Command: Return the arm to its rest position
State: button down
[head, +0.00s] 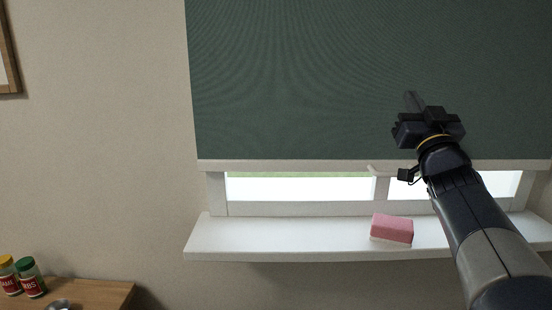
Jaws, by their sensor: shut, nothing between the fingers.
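My gripper (411,101) is at the right of the head view, raised in front of the dark green window blind (290,80). Its fingers are shut together, point up and away from me, and hold nothing. My arm reaches up to it from the lower right corner and hides part of the window and sill. Whether the gripper touches the blind cannot be told.
A pink sponge (391,228) lies on the white windowsill (270,238), left of my arm. A wooden surface (100,294) at lower left bears two jars (30,277) and a metal object. A picture frame (9,50) hangs at upper left. The wall between is clear.

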notch_tip(320, 180, up, 20)
jog(key=p, duration=1.5)
jog(key=shift+f+p, duration=0.2)
jog(key=shift+p, duration=0.1)
